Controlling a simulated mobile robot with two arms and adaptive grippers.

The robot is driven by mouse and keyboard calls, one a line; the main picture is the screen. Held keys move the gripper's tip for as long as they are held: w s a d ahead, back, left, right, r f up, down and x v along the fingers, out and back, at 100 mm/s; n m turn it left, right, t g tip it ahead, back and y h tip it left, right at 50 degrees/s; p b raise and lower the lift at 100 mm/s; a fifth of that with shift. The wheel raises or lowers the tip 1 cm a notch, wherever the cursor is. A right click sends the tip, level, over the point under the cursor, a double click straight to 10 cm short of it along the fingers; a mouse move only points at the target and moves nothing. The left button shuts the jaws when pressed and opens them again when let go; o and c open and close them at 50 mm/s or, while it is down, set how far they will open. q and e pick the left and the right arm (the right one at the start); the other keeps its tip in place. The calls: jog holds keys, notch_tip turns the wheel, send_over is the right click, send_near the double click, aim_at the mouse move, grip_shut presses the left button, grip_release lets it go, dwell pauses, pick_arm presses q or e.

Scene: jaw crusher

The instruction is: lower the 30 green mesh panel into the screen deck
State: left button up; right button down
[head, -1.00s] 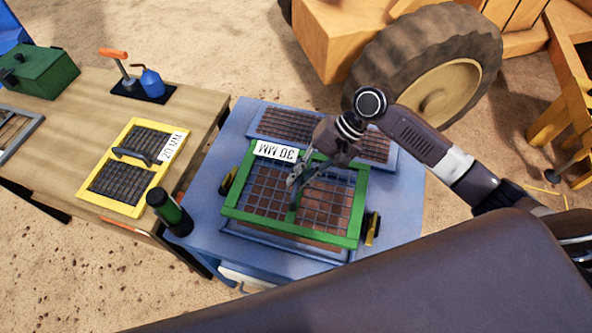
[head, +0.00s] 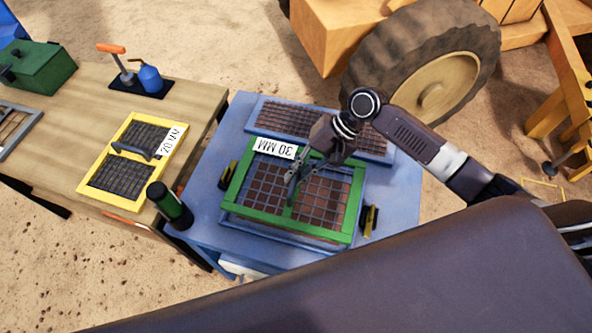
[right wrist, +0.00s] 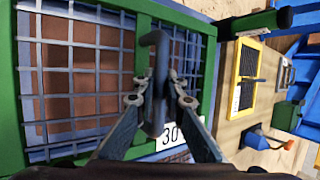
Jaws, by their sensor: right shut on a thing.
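The green mesh panel (head: 285,226) has a green frame, a dark grid and a white "30 MM" label. It is over the near brown-floored opening of the blue screen deck (head: 402,205), looking roughly level. A strip of the opening's blue rim shows along its near edge. I cannot tell whether the panel touches the deck. My right gripper (head: 292,184) is shut on the panel's dark handle, mostly hidden by the fingers in the head view. In the right wrist view the handle (right wrist: 158,75) stands between the fingers. My left gripper is not in view.
Two black-and-yellow clamps (head: 369,220) (head: 228,174) flank the opening. A dark green cylinder (head: 170,205) stands at the deck's left. A yellow "20 MM" panel (head: 95,190) lies on the wooden table (head: 70,120). A large wheel (head: 432,85) is behind the deck.

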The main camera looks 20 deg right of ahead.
aim_at(296, 190)
jog(key=shift+f+b, duration=1.4)
jog(key=shift+f, duration=2.4)
jog(key=c, duration=1.9)
grip_release()
jog(key=shift+c, duration=0.2)
jog(key=shift+s+f, duration=0.1)
jog(key=shift+f, duration=0.1)
jog(key=v, duration=1.2)
jog(key=shift+r, duration=0.15)
